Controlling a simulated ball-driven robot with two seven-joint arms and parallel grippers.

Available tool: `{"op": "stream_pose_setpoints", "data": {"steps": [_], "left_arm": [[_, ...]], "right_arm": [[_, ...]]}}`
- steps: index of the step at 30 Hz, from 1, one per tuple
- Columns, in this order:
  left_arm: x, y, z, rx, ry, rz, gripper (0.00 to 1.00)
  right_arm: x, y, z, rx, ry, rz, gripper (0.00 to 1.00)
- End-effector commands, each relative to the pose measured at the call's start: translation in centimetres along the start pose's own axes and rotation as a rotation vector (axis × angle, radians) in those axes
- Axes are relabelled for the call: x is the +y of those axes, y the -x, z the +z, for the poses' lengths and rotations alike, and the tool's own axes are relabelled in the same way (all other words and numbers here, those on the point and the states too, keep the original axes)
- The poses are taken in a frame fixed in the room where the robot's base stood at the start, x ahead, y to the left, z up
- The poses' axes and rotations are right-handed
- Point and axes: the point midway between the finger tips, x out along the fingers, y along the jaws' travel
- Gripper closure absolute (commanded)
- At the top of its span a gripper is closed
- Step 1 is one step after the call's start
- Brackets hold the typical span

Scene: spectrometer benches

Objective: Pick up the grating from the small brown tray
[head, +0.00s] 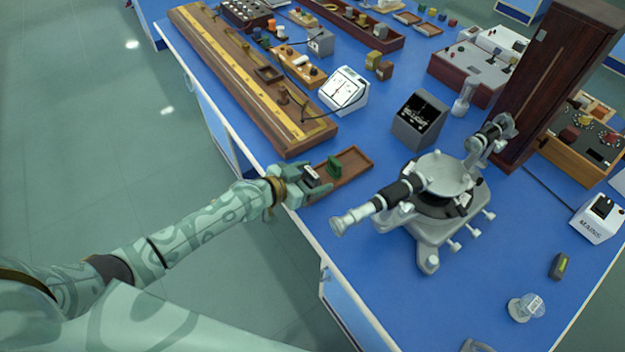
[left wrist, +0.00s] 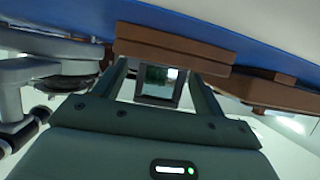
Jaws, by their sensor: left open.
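The small brown tray (head: 354,160) lies near the left edge of the blue bench. The grating (head: 333,167), a small upright plate that looks green, stands at the tray's left part. In the left wrist view the grating (left wrist: 158,86) shows as a dark square frame around a greenish, glassy face. My left gripper (head: 322,178) is at the tray's near left side, close to the grating. In the wrist view its open fingers (left wrist: 160,78) lie on either side of the frame, with gaps visible. The grating's lower edge is hard to make out. My right gripper is not in view.
A grey spectrometer (head: 440,190) with a black-and-silver telescope stands just right of the tray, its eyepiece reaching towards my gripper. A long wooden rail (head: 250,80) lies behind. Some bare blue bench lies around the tray.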

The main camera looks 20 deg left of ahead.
Motion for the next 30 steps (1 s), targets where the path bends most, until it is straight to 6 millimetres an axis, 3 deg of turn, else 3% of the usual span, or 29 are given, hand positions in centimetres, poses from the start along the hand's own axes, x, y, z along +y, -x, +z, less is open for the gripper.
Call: {"op": "stream_pose_setpoints", "data": {"steps": [7, 12, 22, 30], "left_arm": [[0.0, -0.2, -0.1, 0.0, -0.001, 0.0, 0.32], [0.0, -0.1, 0.0, 0.0, -0.001, 0.0, 0.79], [0.0, 0.1, -0.7, 0.001, -0.002, 0.0, 0.79], [0.0, 2.4, -6.2, 0.005, -0.005, -0.001, 0.79]], "right_arm": [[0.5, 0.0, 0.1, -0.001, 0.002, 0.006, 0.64], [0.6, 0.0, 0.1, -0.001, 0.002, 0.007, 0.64], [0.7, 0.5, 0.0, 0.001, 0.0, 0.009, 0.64], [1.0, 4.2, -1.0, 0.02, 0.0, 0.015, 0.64]]}}
